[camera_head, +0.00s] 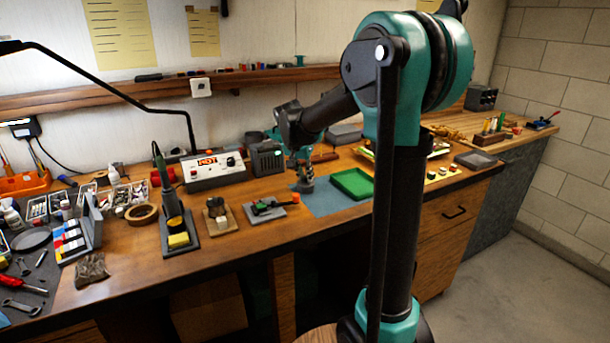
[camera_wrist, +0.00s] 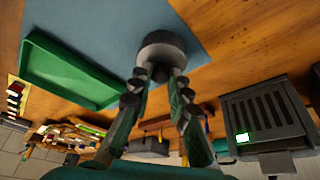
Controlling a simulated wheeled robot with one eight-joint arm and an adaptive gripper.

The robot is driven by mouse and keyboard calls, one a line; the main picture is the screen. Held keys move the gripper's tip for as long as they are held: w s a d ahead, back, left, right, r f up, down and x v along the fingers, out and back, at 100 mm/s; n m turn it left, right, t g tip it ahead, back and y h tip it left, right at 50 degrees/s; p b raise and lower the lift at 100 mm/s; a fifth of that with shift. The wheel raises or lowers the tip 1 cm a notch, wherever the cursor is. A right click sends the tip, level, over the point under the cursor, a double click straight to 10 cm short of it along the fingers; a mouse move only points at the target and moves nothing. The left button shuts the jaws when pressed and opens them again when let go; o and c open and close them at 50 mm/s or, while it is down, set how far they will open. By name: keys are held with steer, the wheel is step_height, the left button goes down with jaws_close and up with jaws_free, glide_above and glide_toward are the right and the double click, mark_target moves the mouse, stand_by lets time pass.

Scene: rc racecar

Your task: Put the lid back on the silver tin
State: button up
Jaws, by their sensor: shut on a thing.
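A round, dull silver-grey piece (camera_wrist: 162,44) lies at the tips of my gripper in the wrist view. It also shows small in the head view (camera_head: 304,187), at the left edge of the blue mat. My gripper (camera_wrist: 160,78) points down at it, with its fingers closed together at the near side of the piece. It seems to grip the lid by a small part between the fingertips. I cannot tell the lid and the silver tin apart here, nor whether the lid touches the tin.
A green tray (camera_head: 352,183) lies on the blue mat (camera_head: 325,203), close beside the grey piece. A dark slotted box (camera_head: 267,160) stands behind it to the left. A small board with a green-and-black part (camera_head: 268,208) lies to the left. Bare wood separates these things.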

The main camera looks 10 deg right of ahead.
steer(key=o, duration=0.9)
steer(key=shift+o, duration=0.4)
steer(key=o, duration=0.4)
steer(key=shift+r, duration=0.1)
steer(key=shift+r, duration=3.4)
